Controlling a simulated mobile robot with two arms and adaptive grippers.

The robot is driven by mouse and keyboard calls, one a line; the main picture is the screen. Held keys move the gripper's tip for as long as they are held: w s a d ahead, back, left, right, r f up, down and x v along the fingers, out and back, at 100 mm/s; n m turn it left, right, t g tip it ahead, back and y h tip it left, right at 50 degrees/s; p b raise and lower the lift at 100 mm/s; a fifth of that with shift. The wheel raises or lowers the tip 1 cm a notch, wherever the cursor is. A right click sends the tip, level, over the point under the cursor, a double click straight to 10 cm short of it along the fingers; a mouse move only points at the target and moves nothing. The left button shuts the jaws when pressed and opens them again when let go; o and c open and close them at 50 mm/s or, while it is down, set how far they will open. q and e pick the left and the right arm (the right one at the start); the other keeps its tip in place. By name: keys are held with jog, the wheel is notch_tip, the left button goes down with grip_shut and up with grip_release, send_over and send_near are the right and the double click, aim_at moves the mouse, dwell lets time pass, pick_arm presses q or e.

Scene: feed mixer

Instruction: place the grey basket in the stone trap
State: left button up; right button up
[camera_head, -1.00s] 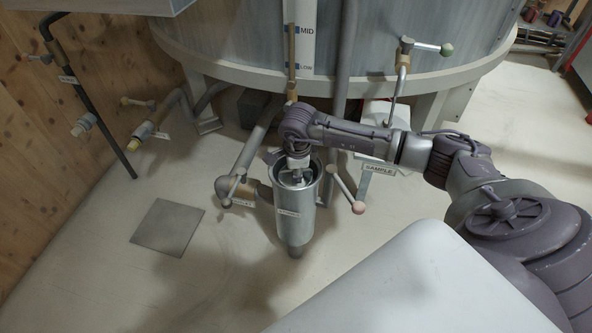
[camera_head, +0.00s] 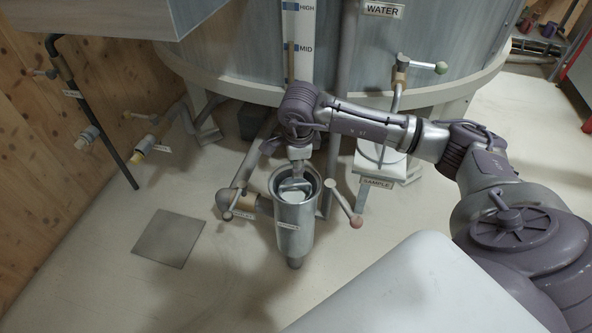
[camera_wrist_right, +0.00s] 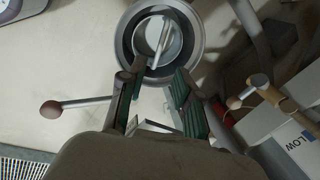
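The stone trap (camera_head: 292,240) is an upright metal cylinder with an open top, in the middle of the head view. The grey basket (camera_head: 291,195) is down inside its mouth. In the right wrist view, the basket (camera_wrist_right: 150,36) shows as a round grey form with a bar handle across it, inside the trap's dark rim (camera_wrist_right: 122,42). My right gripper (camera_head: 298,172) is just above the trap, pointing down. In the wrist view its two green-padded fingers (camera_wrist_right: 153,82) are apart, with nothing between them and the basket handle beyond their tips. My left gripper is not in view.
A lever with a red knob (camera_head: 355,220) sticks out right of the trap, and a smaller valve handle (camera_head: 230,205) is on its left. A sample outlet label (camera_head: 377,183) is further right. A square plate (camera_head: 168,238) lies on clear floor at left.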

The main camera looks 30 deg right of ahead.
jog(key=s+a+r+y, duration=0.15)
jog(key=a+y, duration=0.35)
jog(key=a, duration=0.6)
jog(key=s+a+y, duration=0.2)
jog(key=a+y, duration=0.2)
jog(key=a, duration=0.6)
jog(key=a+r+m+t+y, duration=0.4)
jog(key=r+m+y, duration=0.15)
jog(key=r, duration=0.25)
jog(key=a+r+m+t+y, duration=0.4)
jog(key=r+m+t, duration=0.1)
jog(key=r+m, duration=0.25)
jog(key=w+d+m+t+h, duration=0.3)
jog(key=d+m+t+h, duration=0.65)
jog(key=m, duration=0.65)
jog(key=s+d+f+m+g+h, duration=0.4)
jog(key=d+f+m+g+h, duration=0.2)
jog(key=d+f+m+h, duration=0.5)
jog(key=s+a+f+m+g+y, duration=0.1)
jog(key=s+f+m+g, duration=0.2)
jog(key=s+f+g, duration=0.2)
jog(key=s+a+f+m+g+y, duration=0.1)
jog(key=s+f+m+g+y, duration=0.1)
jog(key=s+f+g, duration=0.4)
jog(key=s+f+m, duration=0.1)
jog(key=s+f, duration=0.3)
jog(key=s, duration=0.4)
jog(key=shift+s+a+m, duration=0.25)
jog(key=shift+a+m, duration=0.05)
